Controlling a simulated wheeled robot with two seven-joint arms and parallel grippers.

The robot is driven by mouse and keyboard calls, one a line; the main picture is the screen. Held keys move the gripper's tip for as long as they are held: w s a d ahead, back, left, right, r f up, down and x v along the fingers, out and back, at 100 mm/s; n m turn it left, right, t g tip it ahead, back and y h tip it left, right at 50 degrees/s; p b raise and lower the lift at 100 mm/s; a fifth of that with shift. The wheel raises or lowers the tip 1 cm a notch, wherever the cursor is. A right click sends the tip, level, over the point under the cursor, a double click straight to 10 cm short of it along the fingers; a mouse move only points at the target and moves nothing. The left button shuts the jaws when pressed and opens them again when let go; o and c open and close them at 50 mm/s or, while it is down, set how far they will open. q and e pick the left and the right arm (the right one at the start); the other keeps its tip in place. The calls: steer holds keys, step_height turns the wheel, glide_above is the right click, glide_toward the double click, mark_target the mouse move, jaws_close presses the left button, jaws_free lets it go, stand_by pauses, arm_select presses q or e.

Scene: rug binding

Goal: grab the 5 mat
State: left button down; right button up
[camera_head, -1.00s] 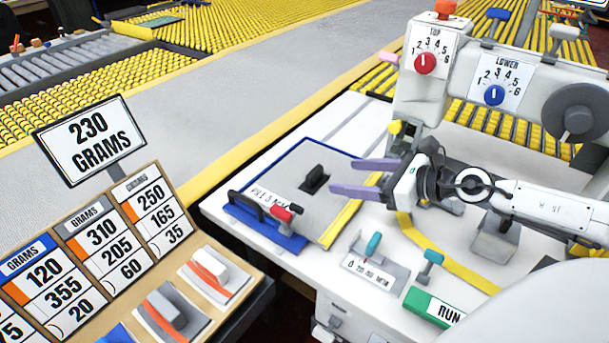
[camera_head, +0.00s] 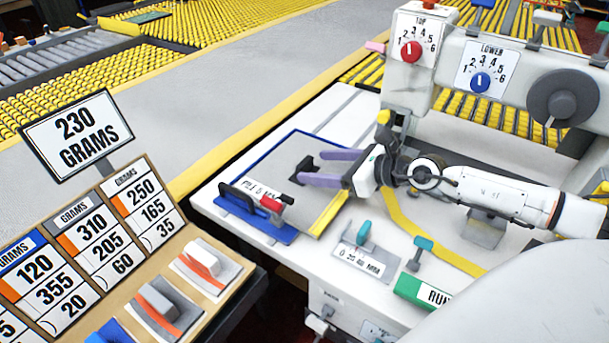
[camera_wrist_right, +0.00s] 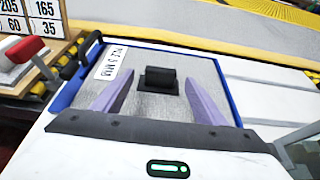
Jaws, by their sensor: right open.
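The mat (camera_head: 282,168) is a grey panel with blue and yellow edges and a black block handle (camera_head: 305,165), lying on the white machine table. A label, partly readable as "PILE 5 MM", sits near its blue clamp end (camera_head: 255,220). My right gripper (camera_head: 318,168) is open, its two purple fingers over the mat on either side of the line to the black handle. In the right wrist view the handle (camera_wrist_right: 160,79) stands between and just beyond the open fingertips, apart from them. My left gripper is not in view.
A sewing machine with a red TOP dial (camera_head: 410,51) and blue LOWER dial (camera_head: 480,83) stands behind my right arm. A teal-knobbed slider (camera_head: 363,233) and a green RUN block (camera_head: 425,290) sit in front. A grams board (camera_head: 85,240) stands at left.

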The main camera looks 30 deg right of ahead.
mark_target(308, 165)
steer(key=shift+x, duration=1.65)
steer(key=shift+f, duration=0.1)
steer(key=shift+c, duration=0.2)
steer(key=c, duration=1.3)
